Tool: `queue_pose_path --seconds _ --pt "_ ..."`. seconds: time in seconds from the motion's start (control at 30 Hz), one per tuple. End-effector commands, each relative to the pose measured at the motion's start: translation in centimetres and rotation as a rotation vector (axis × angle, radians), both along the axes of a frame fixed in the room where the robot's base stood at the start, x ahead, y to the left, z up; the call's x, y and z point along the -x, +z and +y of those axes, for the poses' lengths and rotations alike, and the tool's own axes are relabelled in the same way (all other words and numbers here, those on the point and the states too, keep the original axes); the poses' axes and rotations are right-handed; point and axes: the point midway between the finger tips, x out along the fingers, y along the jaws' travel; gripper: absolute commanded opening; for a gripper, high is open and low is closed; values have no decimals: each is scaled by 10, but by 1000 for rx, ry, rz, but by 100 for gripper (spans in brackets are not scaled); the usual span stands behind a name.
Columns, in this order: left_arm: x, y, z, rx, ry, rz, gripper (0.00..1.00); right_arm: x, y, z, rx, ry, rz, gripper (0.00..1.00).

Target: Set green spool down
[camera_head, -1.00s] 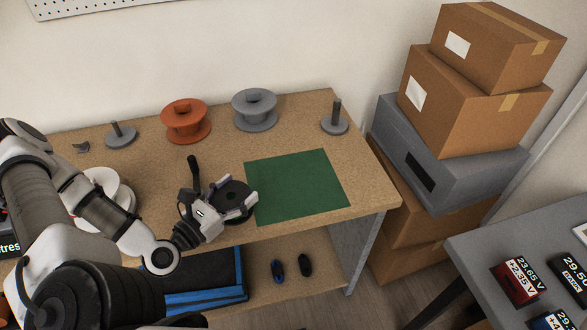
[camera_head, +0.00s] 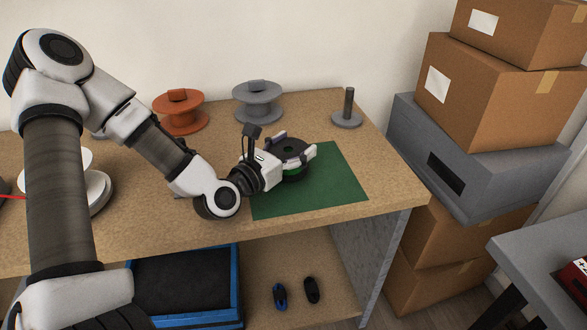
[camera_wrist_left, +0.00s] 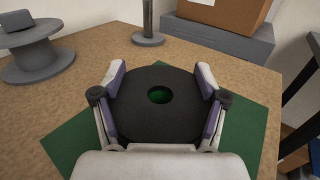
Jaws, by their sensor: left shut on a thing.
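The green spool (camera_head: 292,172) has a dark round top flange and a green band below it. My left gripper (camera_head: 297,146) is shut on it, over the green mat (camera_head: 326,195). In the left wrist view the spool's black flange (camera_wrist_left: 158,116) sits between the two fingers (camera_wrist_left: 158,82), and green shows through its centre hole. The mat (camera_wrist_left: 62,150) shows around the spool there. I cannot tell whether the spool touches the mat. My right gripper is not in view.
An orange spool (camera_head: 180,116) and a grey spool (camera_head: 258,103) stand at the back of the table. A grey peg stand (camera_head: 347,113) is at the back right. The mat's right side is clear.

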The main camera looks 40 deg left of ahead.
Motion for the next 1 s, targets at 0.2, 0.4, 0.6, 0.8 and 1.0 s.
queue_pose_path --seconds 0.2,0.4,0.6,0.8,1.0 --pt "0 -23 0 0 -1 0 20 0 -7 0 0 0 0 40" --pt "1 -25 0 1 -1 0 20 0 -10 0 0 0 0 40" --pt "1 -26 0 1 -1 1 100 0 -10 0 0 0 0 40" --pt "1 -26 0 1 -1 1 100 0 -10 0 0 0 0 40" --pt "5 -23 1 4 2 2 100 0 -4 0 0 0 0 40"
